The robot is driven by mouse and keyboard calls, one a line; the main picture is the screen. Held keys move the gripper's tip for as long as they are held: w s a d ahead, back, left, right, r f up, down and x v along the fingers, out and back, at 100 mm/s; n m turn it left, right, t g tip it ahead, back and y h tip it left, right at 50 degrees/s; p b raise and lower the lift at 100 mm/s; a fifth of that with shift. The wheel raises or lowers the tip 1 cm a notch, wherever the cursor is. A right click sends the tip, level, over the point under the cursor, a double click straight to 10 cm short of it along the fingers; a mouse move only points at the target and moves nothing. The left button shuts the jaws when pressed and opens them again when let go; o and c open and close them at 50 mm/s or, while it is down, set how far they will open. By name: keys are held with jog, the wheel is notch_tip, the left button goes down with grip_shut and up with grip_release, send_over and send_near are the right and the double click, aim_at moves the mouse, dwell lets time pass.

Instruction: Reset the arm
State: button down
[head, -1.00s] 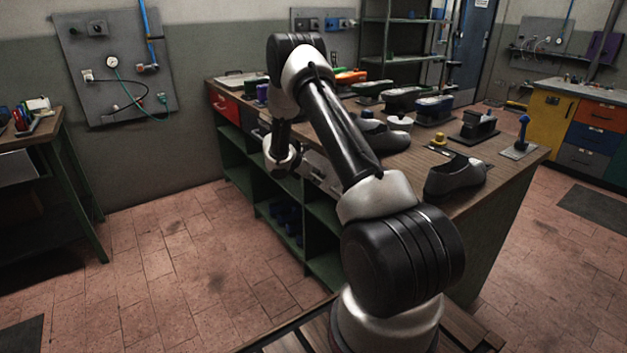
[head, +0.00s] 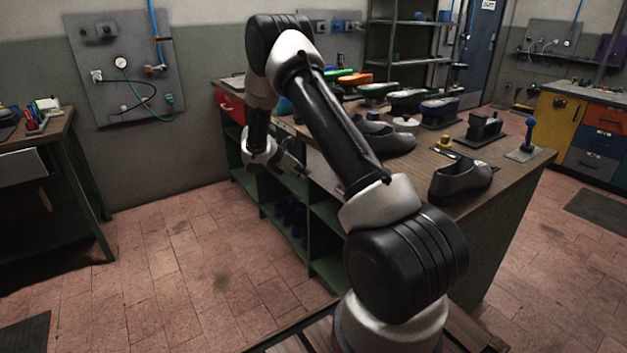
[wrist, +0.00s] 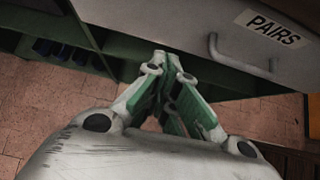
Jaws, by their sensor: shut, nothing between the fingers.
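My gripper (wrist: 166,58) shows in the wrist view with its green and white fingers shut together and nothing held between them. It points at the front of the green-framed bench, just below a grey drawer (wrist: 210,25) with a metal handle (wrist: 235,60) and a label reading PAIRS (wrist: 272,27). I cannot tell from the wrist view whether the fingertips touch the bench. In the head view my arm is raised and bent, its wrist hanging in front of the bench's left side. The fingers are hard to make out there.
The wooden bench top (head: 510,165) carries a dark shoe (head: 462,181) near its front edge, another shoe (head: 385,138), and several presses behind. Dark blue items (head: 290,218) sit on the lower shelf. A side table (head: 45,140) stands at left. The tiled floor (head: 190,260) between is clear.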

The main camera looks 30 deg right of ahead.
jog(key=shift+v, duration=1.5)
